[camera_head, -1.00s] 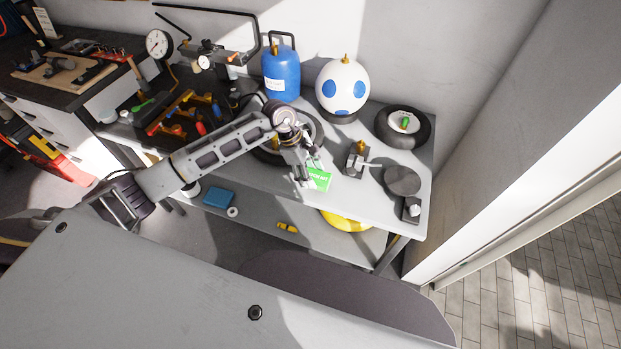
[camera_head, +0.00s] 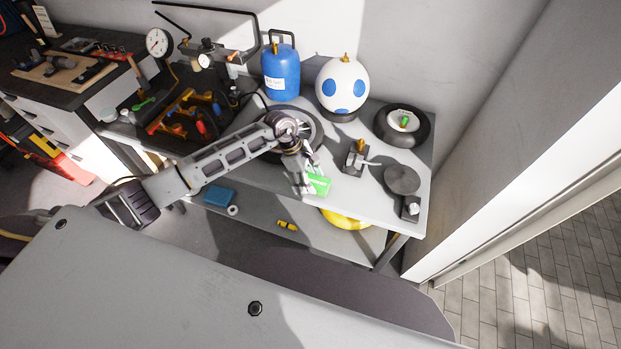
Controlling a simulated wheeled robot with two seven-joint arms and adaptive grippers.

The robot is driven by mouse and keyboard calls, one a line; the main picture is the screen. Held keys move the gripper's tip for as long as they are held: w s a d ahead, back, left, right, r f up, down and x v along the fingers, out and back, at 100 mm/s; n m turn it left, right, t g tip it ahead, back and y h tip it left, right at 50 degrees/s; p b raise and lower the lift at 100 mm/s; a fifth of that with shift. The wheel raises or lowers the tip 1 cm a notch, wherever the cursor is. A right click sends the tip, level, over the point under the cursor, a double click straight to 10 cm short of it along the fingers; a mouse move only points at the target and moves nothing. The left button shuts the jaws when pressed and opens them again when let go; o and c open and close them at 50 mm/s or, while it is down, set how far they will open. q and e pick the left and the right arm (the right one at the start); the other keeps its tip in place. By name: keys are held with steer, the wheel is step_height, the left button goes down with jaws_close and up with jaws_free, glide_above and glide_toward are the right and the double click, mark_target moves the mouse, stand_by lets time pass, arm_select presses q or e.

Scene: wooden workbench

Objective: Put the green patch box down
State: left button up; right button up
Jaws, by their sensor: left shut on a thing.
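The green patch box (camera_head: 319,184) is a small bright green box with a white label, near the front edge of the grey workbench (camera_head: 372,204). My left gripper (camera_head: 310,181) is shut on the green box at its left side. The fingers hide part of the box. I cannot tell whether the box touches the bench top or is held just above it. My right gripper is not in view.
A small metal clamp-like tool (camera_head: 355,158) stands right of the box, with a dark round disc (camera_head: 402,180) beyond. A blue canister (camera_head: 281,70) and white ball-shaped tank (camera_head: 342,86) stand at the back.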

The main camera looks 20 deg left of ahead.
arm_select(q)
steer(key=shift+f, duration=0.1)
steer(key=o, duration=1)
steer(key=shift+r, duration=0.2)
steer(key=b+v, duration=0.1)
steer(key=v, duration=1.1)
